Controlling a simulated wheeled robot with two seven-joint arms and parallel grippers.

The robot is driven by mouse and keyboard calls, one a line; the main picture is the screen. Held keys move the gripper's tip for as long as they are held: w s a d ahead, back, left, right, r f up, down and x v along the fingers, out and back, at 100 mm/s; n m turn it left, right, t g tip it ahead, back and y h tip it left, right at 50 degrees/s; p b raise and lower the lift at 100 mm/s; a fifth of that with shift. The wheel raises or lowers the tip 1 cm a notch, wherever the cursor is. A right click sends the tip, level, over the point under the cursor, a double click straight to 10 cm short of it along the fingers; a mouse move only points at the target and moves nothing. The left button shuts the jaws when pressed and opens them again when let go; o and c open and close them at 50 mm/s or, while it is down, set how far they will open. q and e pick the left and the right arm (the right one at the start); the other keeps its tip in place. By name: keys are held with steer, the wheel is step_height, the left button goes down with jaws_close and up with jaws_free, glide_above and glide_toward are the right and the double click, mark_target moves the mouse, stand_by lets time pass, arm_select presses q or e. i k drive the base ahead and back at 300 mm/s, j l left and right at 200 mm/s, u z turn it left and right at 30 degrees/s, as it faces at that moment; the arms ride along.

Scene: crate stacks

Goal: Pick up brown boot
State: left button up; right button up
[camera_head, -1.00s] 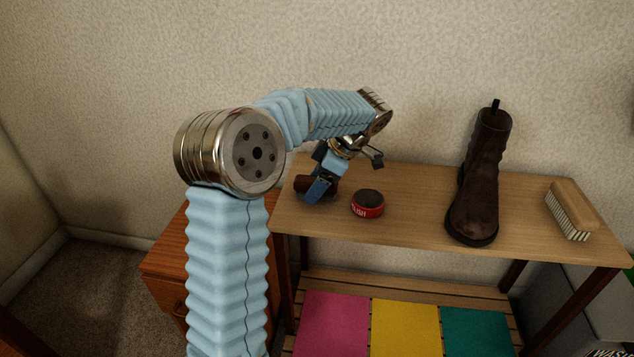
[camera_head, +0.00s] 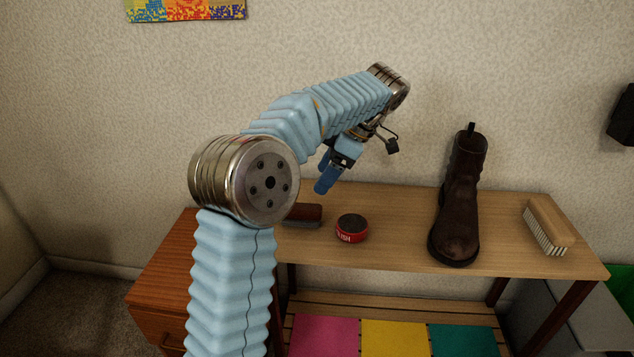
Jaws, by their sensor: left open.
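The brown boot (camera_head: 460,205) stands upright on the right half of the wooden table (camera_head: 400,255), its toe toward me. My left gripper (camera_head: 325,181) is open and empty, pointing down above the left part of the table. It is to the left of the boot and well apart from it. My left arm hides part of the table's left end. My right gripper is not in view.
A round red and black tin (camera_head: 352,228) and a dark brown brush-like block (camera_head: 303,215) lie left of the boot. A wooden brush (camera_head: 547,226) lies to its right. Coloured panels lie on the lower shelf (camera_head: 393,308). A wooden cabinet (camera_head: 160,280) stands at left.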

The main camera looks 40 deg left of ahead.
mark_target(453, 240)
steer(key=i+l+u, duration=0.2)
steer(key=l+u, duration=0.25)
steer(key=l, duration=0.4)
steer(key=l+u, duration=0.5)
steer(key=l, duration=0.35)
